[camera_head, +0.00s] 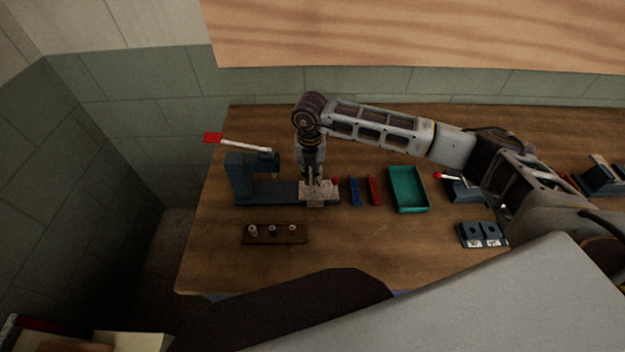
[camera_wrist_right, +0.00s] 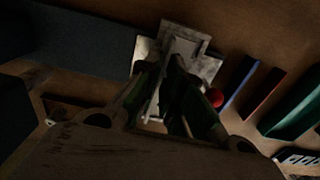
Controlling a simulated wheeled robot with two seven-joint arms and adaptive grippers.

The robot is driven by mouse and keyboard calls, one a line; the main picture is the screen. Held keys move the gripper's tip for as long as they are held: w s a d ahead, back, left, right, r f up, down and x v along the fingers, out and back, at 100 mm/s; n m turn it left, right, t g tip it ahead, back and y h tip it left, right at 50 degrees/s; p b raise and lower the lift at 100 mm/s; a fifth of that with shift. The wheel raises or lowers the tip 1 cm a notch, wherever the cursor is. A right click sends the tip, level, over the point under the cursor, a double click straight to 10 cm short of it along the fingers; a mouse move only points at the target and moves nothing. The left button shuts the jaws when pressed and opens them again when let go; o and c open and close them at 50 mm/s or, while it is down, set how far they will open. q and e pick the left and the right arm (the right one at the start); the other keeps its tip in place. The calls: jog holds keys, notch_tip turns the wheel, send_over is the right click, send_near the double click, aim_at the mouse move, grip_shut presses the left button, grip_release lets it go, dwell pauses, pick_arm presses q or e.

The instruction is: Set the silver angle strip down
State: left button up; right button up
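My right gripper (camera_head: 316,180) points down at a pale metal fixture block (camera_head: 318,198) at the right end of the blue-grey press base. In the right wrist view, the two fingers of this gripper (camera_wrist_right: 170,75) come close together just over the pale block (camera_wrist_right: 205,65). A thin light silver angle strip (camera_wrist_right: 153,104) shows between them, at or just above the block. The strip is dark and partly hidden by the fingers, so its contact with the block cannot be made out. My left gripper is not in view.
The blue-grey press (camera_head: 241,180) with a red-tipped lever stands left. A blue bar (camera_head: 354,191), a red bar (camera_head: 374,190) and a teal tray (camera_head: 407,209) lie right. A brown rack (camera_head: 262,240) with small fittings sits in front. Clear wood lies at front centre.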

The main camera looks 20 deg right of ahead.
jog(key=shift+f, duration=0.1)
jog(key=shift+c, duration=0.3)
grip_shut()
notch_tip(320, 180, up, 10)
jog(key=b, duration=0.1)
jog(key=shift+b, duration=0.3)
dwell(0.4)
dwell(0.5)
jog(key=shift+n, duration=0.3)
